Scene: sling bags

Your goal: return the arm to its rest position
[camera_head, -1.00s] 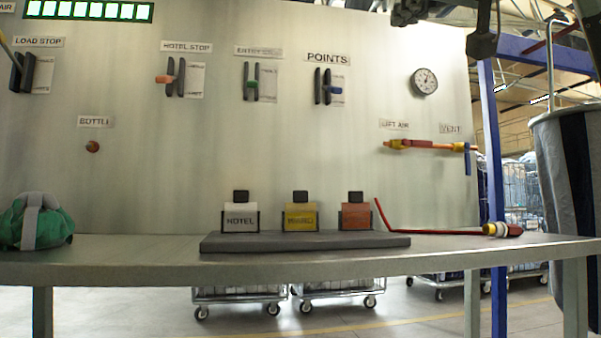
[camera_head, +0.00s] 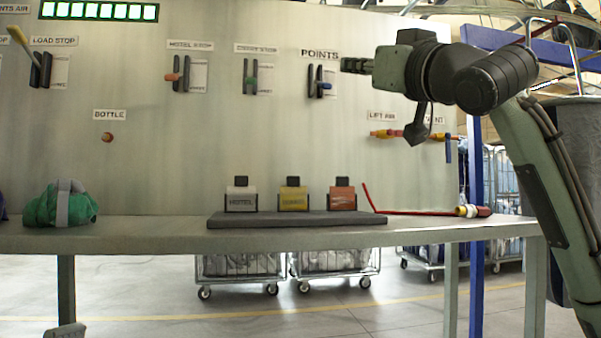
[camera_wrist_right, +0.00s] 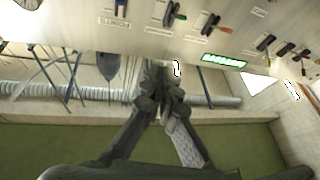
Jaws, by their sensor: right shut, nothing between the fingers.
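My right arm (camera_head: 545,160) comes in from the right in the head view, bent at a black joint. Its gripper (camera_head: 347,65) points left in front of the wall panel, just right of the POINTS lever (camera_head: 319,82). Whether it touches the panel cannot be told from this view. In the right wrist view the two dark fingers of the gripper (camera_wrist_right: 165,95) come together with nothing between them.
A long bench (camera_head: 150,238) stands below the panel (camera_head: 230,140). It holds a green bundle (camera_head: 60,205), a dark rack (camera_head: 297,219) with three tagged holders and a red rod (camera_head: 420,211). A blue post (camera_head: 476,200) and a grey bag (camera_head: 577,130) are near my right arm.

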